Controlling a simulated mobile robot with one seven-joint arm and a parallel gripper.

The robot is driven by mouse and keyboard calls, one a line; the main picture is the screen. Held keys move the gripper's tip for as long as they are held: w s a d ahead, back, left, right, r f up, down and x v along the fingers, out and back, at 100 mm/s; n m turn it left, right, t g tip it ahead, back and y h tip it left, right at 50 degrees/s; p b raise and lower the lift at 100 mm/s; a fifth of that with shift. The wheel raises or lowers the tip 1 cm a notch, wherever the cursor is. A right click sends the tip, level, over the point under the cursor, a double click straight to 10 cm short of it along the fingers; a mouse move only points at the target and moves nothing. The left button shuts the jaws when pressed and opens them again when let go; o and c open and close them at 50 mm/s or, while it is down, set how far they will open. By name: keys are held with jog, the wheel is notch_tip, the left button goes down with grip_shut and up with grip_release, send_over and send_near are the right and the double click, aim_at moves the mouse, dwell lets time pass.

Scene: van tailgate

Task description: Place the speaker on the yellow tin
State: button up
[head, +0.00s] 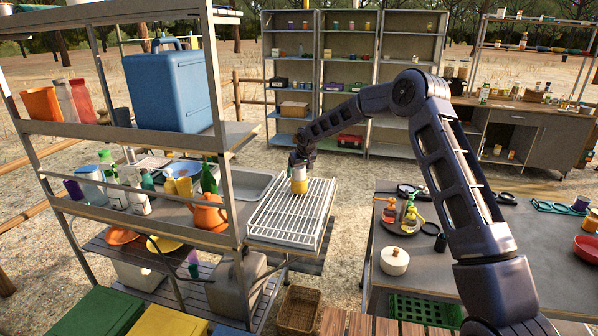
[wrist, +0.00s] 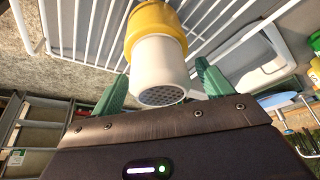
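The speaker (wrist: 158,68) is a white cylinder with a dotted grille on its upper end. It stands on the yellow tin (wrist: 152,22), and no gap shows between them. In the head view the pale speaker (head: 299,173) is above the yellow tin (head: 300,187), which stands on a white wire rack. My gripper (head: 301,160) is just above and around the speaker. In the wrist view its green fingers (wrist: 160,82) lie on either side of the speaker, with a narrow gap at the right. My gripper looks open; contact at the left finger is unclear.
The white wire rack (head: 262,218) sticks out beside a sink (head: 252,184). An orange jug (head: 208,213) and a green bottle (head: 208,178) stand to the left. A dark table (head: 470,240) with small items is to the right.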

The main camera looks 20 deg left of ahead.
jog(key=shift+r, duration=0.15)
jog(key=v, duration=1.2)
jog(key=s+d+r+m+h, duration=0.1)
jog(key=s+d+r, duration=0.45)
jog(key=d, duration=0.55)
jog(key=s+d+r+m+t+h, duration=0.15)
jog(key=s+d+r, duration=0.4)
jog(key=d, duration=0.65)
jog(key=s+d+r+m, duration=0.2)
jog(key=s+d+r, duration=0.3)
jog(key=d, duration=0.6)
jog(key=s+d+f+m, duration=0.1)
jog(key=s+d+m, duration=0.1)
jog(key=s+d, duration=0.8)
jog(key=s+d+f+m, duration=0.2)
jog(key=s+d, duration=0.8)
jog(key=s, duration=0.8)
jog(key=shift+d+h, duration=0.35)
